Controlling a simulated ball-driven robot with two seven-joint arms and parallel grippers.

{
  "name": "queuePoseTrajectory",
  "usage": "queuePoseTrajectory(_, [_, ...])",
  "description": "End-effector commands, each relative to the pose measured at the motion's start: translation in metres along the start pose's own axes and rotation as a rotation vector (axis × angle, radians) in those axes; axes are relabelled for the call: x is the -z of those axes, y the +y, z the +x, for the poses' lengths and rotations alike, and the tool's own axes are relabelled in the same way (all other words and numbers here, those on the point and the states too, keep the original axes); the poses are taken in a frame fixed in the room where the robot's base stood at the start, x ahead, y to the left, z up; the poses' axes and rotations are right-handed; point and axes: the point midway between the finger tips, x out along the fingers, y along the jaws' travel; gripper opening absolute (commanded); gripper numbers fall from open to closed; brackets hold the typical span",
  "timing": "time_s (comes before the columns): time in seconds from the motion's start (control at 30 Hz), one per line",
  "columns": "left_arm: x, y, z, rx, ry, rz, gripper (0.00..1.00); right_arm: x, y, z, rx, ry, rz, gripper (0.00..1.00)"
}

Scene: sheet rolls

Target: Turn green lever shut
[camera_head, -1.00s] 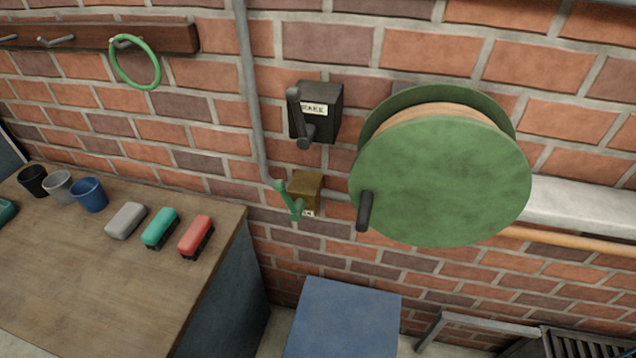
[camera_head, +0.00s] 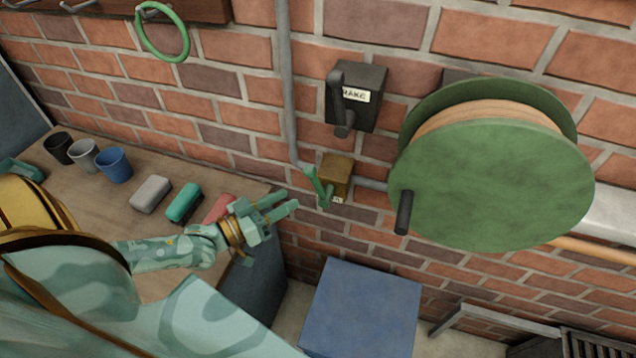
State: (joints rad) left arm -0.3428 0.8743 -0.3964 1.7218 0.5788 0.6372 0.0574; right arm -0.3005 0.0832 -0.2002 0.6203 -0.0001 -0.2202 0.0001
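The green lever (camera_head: 319,186) is on a small brass-coloured valve box (camera_head: 337,172) on the brick wall, at the foot of the grey pipe. Its handle points up and slightly left. My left gripper (camera_head: 284,204) is left of and below the lever, apart from it, in front of the bench corner. Its two fingers are spread with a gap between them, and nothing is held. My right gripper is not in view.
A black box with a dark lever (camera_head: 358,97) sits above the valve. A large green reel (camera_head: 490,180) with a black handle (camera_head: 404,213) is to the right. A blue box (camera_head: 362,308) stands below.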

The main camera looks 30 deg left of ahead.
Motion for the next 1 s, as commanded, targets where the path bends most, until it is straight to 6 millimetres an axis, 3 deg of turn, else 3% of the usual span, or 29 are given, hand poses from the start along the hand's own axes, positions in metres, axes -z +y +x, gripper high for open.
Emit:
queuePoseTrajectory(0.2, [-0.001,-0.001,0.055,0.0,0.003,-0.001,0.37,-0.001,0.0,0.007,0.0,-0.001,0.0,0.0])
queuePoseTrajectory(0.4, [-0.001,0.0,0.085,0.001,0.0,-0.001,0.37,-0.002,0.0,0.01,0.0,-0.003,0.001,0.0])
queuePoseTrajectory(0.8, [-0.001,0.0,0.094,0.001,-0.002,0.0,0.37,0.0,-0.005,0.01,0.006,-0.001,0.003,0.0])
queuePoseTrajectory(0.93, [-0.001,0.0,0.094,0.001,-0.002,0.0,0.03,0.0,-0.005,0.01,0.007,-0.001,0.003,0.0])
queuePoseTrajectory(1.0, [-0.001,0.0,0.094,0.001,-0.002,0.0,0.0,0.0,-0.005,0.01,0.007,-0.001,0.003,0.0])
